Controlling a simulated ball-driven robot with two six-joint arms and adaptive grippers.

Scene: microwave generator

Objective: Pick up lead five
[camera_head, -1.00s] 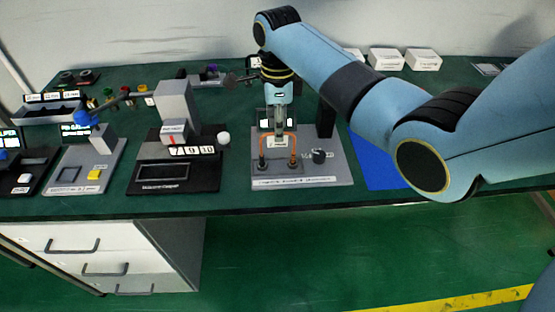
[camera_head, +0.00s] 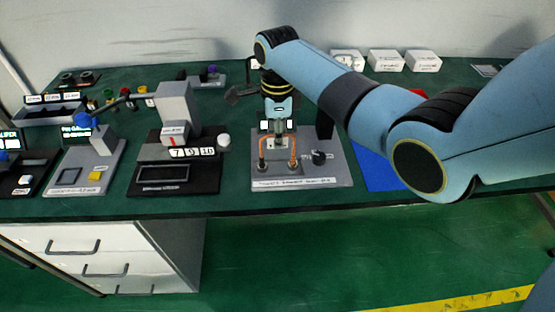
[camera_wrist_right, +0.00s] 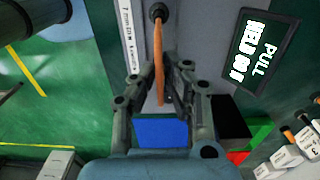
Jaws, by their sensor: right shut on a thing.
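An orange lead (camera_head: 293,150) stands as an arch on the grey pull-test stand (camera_head: 325,175) at the middle of the bench. In the right wrist view the lead (camera_wrist_right: 158,55) runs from a black plug down between my right fingers. My right gripper (camera_head: 279,133) is at the top of the arch, shut on the lead. Its fingers also show in the right wrist view (camera_wrist_right: 165,85). I cannot read a five on this lead. My left gripper is not in view.
A dark display (camera_wrist_right: 261,50) reading PULL and HELD stands beside the fingers. A dial instrument (camera_head: 175,185) with number cards is to the left. A blue mat (camera_head: 375,172) lies right of the stand. White boxes (camera_head: 387,60) stand at the back.

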